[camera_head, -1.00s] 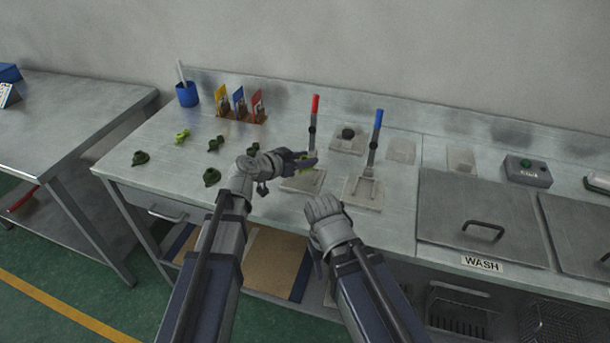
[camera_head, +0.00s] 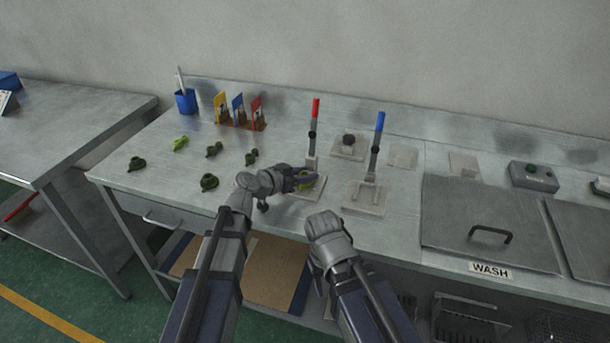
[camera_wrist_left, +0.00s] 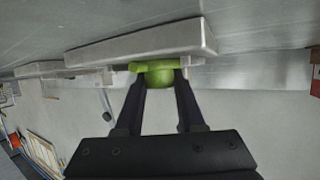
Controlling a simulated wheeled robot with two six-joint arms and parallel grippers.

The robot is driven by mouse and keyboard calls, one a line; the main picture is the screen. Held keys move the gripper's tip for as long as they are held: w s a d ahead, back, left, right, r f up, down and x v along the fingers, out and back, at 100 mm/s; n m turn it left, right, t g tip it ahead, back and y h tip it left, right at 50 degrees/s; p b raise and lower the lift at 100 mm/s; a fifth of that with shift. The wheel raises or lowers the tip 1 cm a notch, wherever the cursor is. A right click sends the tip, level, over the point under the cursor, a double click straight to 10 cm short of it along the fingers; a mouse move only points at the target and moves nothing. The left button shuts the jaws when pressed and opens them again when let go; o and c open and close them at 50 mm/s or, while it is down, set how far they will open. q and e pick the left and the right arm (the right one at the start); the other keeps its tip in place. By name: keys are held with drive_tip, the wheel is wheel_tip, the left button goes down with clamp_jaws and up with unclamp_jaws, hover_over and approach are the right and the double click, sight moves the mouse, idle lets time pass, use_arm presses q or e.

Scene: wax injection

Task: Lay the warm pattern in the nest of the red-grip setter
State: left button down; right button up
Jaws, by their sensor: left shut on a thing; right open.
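The red-grip setter (camera_head: 314,130) stands upright on a pale base plate (camera_head: 302,192) at mid-bench. My left gripper (camera_head: 306,180) is low over this plate and shut on a bright green pattern (camera_wrist_left: 158,74). In the left wrist view the pattern is between the fingertips, right at the face of a pale plate (camera_wrist_left: 140,42); I cannot tell whether it is seated in the nest, which the gripper partly hides. My right gripper (camera_head: 328,226) is over the bench's front edge, right of the left one; its fingers are hard to make out.
A blue-grip setter (camera_head: 376,145) stands just right. Several green pieces (camera_head: 209,182) lie on the bench to the left. Yellow, blue and red tags (camera_head: 238,108) and a blue cup (camera_head: 186,101) are behind. A WASH lid (camera_head: 490,225) is at right.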

use_arm(q)
drive_tip(key=c, duration=0.5)
unclamp_jaws()
drive_tip(key=shift+s+f, duration=0.15)
drive_tip(key=shift+r+p, duration=0.5)
drive_tip(key=shift+p, duration=0.15)
drive_tip(key=p+v, duration=0.4)
drive_tip(key=v, duration=0.7)
drive_tip(key=shift+s+a, duration=0.15)
drive_tip(key=shift+a, duration=0.25)
